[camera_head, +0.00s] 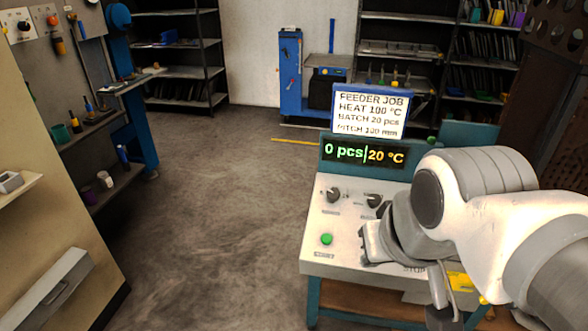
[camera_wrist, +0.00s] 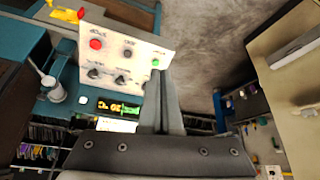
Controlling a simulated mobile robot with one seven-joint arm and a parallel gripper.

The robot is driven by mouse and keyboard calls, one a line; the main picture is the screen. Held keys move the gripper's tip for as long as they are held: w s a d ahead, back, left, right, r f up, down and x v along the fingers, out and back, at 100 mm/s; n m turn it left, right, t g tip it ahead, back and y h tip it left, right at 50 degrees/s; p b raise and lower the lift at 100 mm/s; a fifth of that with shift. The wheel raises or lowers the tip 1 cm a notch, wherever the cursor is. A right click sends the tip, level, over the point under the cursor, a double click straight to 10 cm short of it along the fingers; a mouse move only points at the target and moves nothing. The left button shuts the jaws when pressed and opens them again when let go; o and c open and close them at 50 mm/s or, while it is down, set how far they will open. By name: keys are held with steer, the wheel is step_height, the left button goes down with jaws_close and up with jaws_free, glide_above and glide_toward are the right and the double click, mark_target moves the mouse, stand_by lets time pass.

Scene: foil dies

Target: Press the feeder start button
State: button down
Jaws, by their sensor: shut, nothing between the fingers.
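The feeder panel (camera_head: 318,215) is a pale sloped top on a teal stand. Its green button (camera_head: 326,239) is at the lower left, with two dark knobs (camera_head: 334,195) above it. The display (camera_head: 363,153) reads 0 pcs and 20 °C. My gripper (camera_head: 368,246) is shut and empty, to the right of the green button, and it and my arm hide the panel's right part. In the wrist view, the green button (camera_wrist: 155,62) shows just beyond the tips of my gripper (camera_wrist: 164,74). I cannot tell the height of the gap. A red button (camera_wrist: 96,44) and a dark grey button (camera_wrist: 128,54) also show there.
A sign (camera_head: 369,113) behind the display reads FEEDER JOB, HEAT 100 °C, BATCH 20 pcs, with a pitch line of 100 mm. A blue machine (camera_head: 291,75) and shelves (camera_head: 180,70) stand at the back. A beige cabinet (camera_head: 45,220) is at left. The floor between is clear.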

stand_by(0.3)
steer(key=w+d+t+h+p, duration=0.1)
steer(key=w+d+h, duration=0.1)
steer(key=w+d, duration=0.5)
steer(key=n+t+y+p, duration=0.2)
steer(key=t+y+p, duration=0.1)
steer(key=y, duration=0.5)
glide_above(326, 239)
steer(key=s, duration=0.4)
step_height(326, 239, down, 16)
steer(key=r, duration=0.1)
steer(key=shift+s+a+f+g, duration=0.2)
steer(key=shift+f+g, duration=0.1)
steer(key=shift+f, duration=0.15)
steer(key=shift+f+b, duration=0.15)
steer(key=shift+b, duration=0.2)
steer(key=f+b, duration=0.2)
steer(key=w+f+b, duration=0.1)
steer(key=f+b, duration=0.1)
steer(key=f, duration=0.1)
steer(key=w+f+b, duration=0.1)
steer(key=f+b, duration=0.1)
steer(key=shift+w+d+f+b, duration=0.2)
steer(key=shift+d+b, duration=0.1)
steer(key=shift+d, duration=0.1)
steer(key=shift+w+f, duration=0.1)
steer(key=shift+f, duration=0.2)
